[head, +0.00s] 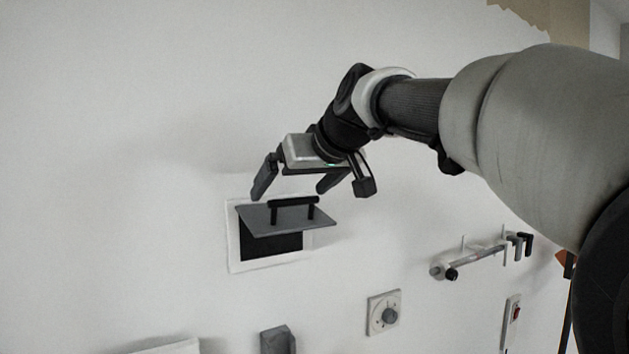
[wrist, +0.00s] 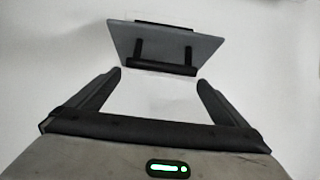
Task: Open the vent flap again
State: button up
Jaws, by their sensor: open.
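The vent flap (head: 262,219) is a grey plate with a black bar handle (head: 294,202) on its upper face. It stands swung out from the wall, roughly level, above the dark opening (head: 270,246) in a white frame (head: 234,250). My gripper (head: 293,190) is open and empty, just above the flap and apart from the handle. In the wrist view the flap (wrist: 150,46) and its handle (wrist: 162,66) lie beyond my open fingertips (wrist: 158,78), with nothing between the fingers.
A round dial on a square plate (head: 384,313) is on the wall below right of the vent. A dark block (head: 277,340) is below. The wall left of the vent is clear.

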jog(key=b+v, duration=0.1)
jog(key=v, duration=1.6)
jog(key=shift+s+r, duration=0.15)
jog(key=shift+r, duration=0.05)
jog(key=shift+f, duration=0.1)
jog(key=s+d+f+m+g+h, duration=0.1)
jog(key=s+d+f, duration=0.3)
jog(key=f, duration=0.8)
jog(key=s+d+f+m+g+h, duration=0.1)
jog(key=s+d+f+m+h, duration=0.2)
jog(key=s+f, duration=0.4)
jog(key=s+d+f+m+g+h, duration=0.2)
jog(key=s+d+f, duration=0.3)
jog(key=f, duration=1.4)
jog(key=shift+s+f, duration=0.15)
jog(key=shift+s, duration=0.5)
jog(key=shift+d, duration=0.1)
